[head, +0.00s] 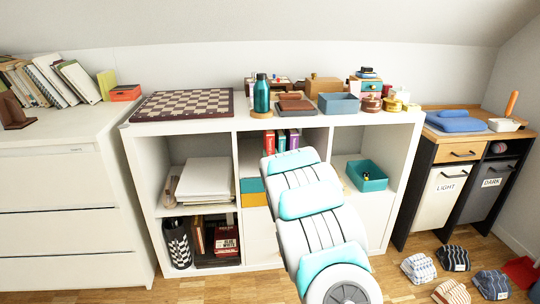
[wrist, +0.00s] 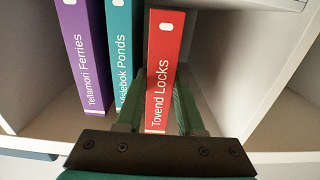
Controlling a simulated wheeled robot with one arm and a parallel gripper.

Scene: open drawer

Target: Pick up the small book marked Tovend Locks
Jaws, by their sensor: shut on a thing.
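The small red book marked Tovend Locks (wrist: 165,62) stands upright with its spine toward me in the wrist view. It also shows as a red strip (head: 269,143) in the upper middle compartment in the head view. My gripper (wrist: 160,102) is shut on this book, with a finger on each side of its lower part in the picture. In the head view my arm hides the gripper. I cannot tell whether the book is clear of the shelf floor.
A teal book (wrist: 120,45) marked "...elebok Ponds" stands just left of the red one, then a purple book (wrist: 82,50) marked Tellamori Ferries. The white shelf unit (head: 236,165) has a divider wall right of the red book in the wrist view, with free room between.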

